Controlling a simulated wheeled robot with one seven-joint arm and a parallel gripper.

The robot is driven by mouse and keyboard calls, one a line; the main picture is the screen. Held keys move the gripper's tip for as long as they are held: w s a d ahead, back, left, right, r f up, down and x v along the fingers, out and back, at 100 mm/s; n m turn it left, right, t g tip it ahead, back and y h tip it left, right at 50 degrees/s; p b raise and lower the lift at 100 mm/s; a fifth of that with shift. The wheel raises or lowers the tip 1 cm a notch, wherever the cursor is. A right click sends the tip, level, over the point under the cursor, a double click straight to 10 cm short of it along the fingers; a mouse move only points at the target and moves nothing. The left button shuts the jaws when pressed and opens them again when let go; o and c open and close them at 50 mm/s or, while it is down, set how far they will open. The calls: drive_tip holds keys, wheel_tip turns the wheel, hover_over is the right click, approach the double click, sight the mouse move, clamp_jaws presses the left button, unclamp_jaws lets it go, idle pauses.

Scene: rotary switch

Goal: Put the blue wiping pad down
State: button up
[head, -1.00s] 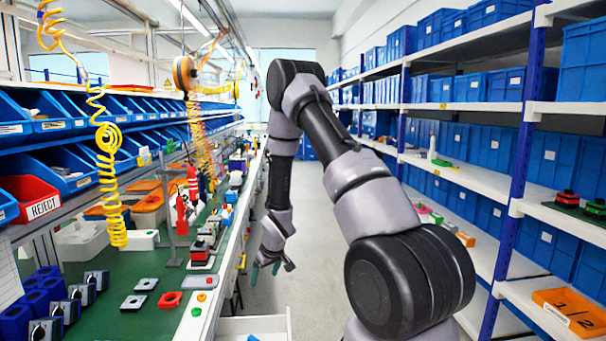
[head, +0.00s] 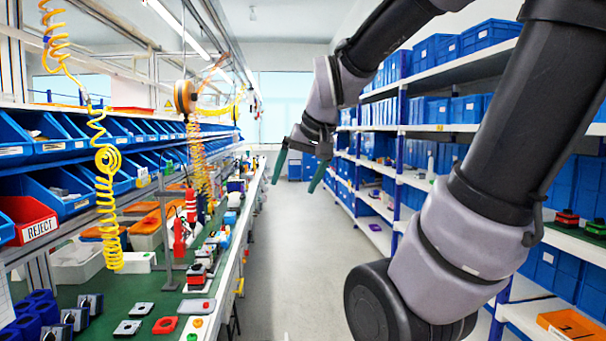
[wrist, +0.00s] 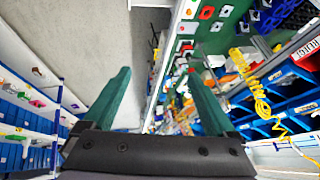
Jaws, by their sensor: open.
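My gripper (head: 295,183) is raised over the aisle between the bench and the shelves. Its two teal fingers are spread apart and point down in the head view. In the wrist view my gripper (wrist: 160,78) is also open, with nothing between its fingers. I cannot make out the blue wiping pad in either current view.
The green-topped workbench (head: 155,299) runs along the left, with switch parts on it. A red REJECT bin (head: 27,222) and blue bins stand above it. Yellow coiled hoses (head: 108,190) hang there. Shelves of blue boxes (head: 437,110) line the right. The aisle floor (head: 292,260) is clear.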

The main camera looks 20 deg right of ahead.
drive_tip(key=s+a+r+y, duration=0.1)
drive_tip(key=s+r, duration=0.1)
drive_tip(key=s, duration=0.4)
drive_tip(key=shift+s+m, duration=0.25)
drive_tip(key=shift+m, duration=0.15)
drive_tip(key=shift+t, duration=0.3)
idle(0.5)
